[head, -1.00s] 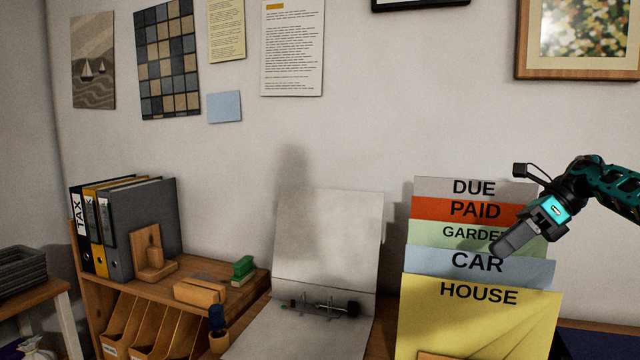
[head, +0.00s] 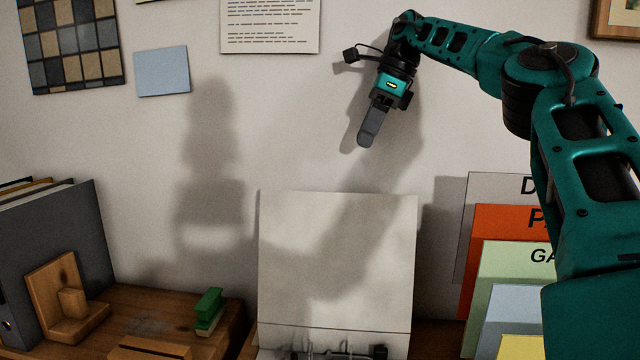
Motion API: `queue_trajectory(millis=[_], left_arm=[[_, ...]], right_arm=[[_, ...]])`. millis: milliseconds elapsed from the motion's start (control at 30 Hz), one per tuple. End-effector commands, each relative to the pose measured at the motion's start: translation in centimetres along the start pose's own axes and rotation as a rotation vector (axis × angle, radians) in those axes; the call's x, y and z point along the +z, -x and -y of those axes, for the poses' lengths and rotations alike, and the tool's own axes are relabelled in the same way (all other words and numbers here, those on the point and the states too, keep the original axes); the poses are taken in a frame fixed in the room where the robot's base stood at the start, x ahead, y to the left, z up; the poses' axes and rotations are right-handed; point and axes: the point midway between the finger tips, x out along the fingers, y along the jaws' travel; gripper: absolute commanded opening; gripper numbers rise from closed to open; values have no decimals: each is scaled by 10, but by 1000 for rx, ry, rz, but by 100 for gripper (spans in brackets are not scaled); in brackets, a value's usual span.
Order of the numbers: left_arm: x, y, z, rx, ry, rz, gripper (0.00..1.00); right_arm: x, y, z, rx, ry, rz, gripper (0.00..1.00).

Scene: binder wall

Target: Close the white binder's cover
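The white binder stands open in the lower middle of the head view. Its cover (head: 337,260) is upright, close to the wall. The binder's metal ring mechanism (head: 335,351) shows at the bottom edge; the rest of the binder is cut off below. My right gripper (head: 367,138) is above the cover's top edge, pointing down, in front of the wall and apart from the cover. Its dark grey fingers show as one narrow block, shut and empty. My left gripper is not in view.
Coloured folders (head: 496,230) stand to the right, partly behind my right arm. A wooden shelf (head: 150,308) at the left bears a green stapler-like item (head: 209,310), a wooden bookend (head: 65,300) and grey binders (head: 55,255). Papers hang on the wall above.

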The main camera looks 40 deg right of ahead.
Motion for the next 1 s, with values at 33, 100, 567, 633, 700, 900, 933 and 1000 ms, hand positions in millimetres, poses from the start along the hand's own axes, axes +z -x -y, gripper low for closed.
queue_trajectory(millis=[33,100,567,633,700,900,933,1000], left_arm=[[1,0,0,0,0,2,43],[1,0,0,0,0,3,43],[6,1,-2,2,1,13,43],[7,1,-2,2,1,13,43],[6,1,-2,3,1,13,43],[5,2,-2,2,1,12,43],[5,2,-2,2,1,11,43],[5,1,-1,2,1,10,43]], right_arm=[[1,-1,0,-1,2,-3,35],[2,-5,0,-1,3,-5,35],[1,-87,-1,2,4,-6,35],[1,-99,-1,2,4,-5,35],[1,-110,-1,1,2,-5,35],[2,-126,0,-2,3,-4,35],[2,-127,0,-2,3,-4,35],[2,-129,0,-2,3,-4,35]])
